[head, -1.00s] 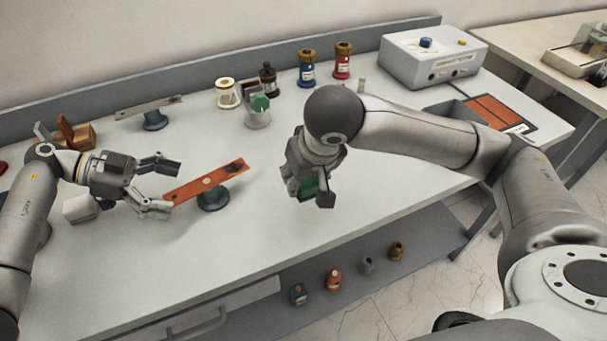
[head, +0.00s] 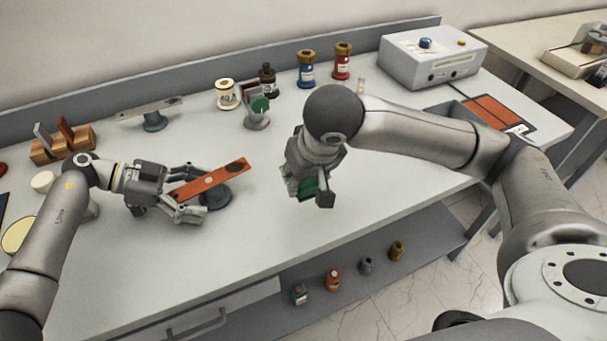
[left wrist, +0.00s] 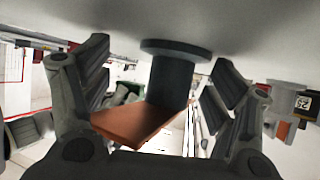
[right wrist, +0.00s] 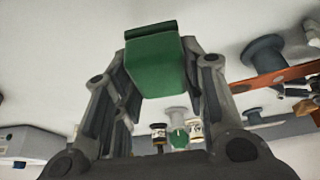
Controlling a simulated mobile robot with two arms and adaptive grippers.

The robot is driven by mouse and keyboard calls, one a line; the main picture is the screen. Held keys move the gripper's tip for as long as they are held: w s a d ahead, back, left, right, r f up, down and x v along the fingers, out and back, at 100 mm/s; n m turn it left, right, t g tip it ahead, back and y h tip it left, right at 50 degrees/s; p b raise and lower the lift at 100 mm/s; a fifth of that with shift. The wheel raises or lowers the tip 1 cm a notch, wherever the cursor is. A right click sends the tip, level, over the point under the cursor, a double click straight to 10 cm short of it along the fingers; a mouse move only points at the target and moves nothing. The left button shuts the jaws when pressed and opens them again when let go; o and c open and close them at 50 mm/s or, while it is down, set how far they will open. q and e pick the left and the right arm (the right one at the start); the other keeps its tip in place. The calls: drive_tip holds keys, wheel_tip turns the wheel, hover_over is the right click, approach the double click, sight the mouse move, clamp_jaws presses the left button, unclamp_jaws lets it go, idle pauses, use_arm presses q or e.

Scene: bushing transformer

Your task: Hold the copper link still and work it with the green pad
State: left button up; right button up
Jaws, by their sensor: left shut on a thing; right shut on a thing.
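The copper link (head: 228,175) is a flat orange-brown bar with holes, lying on a dark round stand (head: 216,197) at the left of the bench. My left gripper (head: 205,192) has its fingers on either side of the link's left end. The left wrist view shows the link (left wrist: 138,124) between the fingers, with the stand (left wrist: 172,80) just beyond. My right gripper (head: 318,196) is shut on the green pad (head: 308,188), above the bench and right of the link, apart from it. The pad (right wrist: 157,68) fills the jaws in the right wrist view.
A second bar (head: 150,109) on a stand lies behind the link. A green-topped cup (head: 258,116) and several bottles stand at the back. A wooden rack (head: 60,146) is at left, a grey instrument box (head: 433,57) at back right. The front middle bench is clear.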

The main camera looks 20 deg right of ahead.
use_arm(q)
drive_tip(key=shift+s+f, duration=0.1)
drive_tip(key=shift+f, duration=0.05)
drive_tip(key=c, duration=1.4)
drive_tip(key=o, duration=1.2)
drive_tip(key=shift+c, duration=0.2)
drive_tip(key=v, duration=1.2)
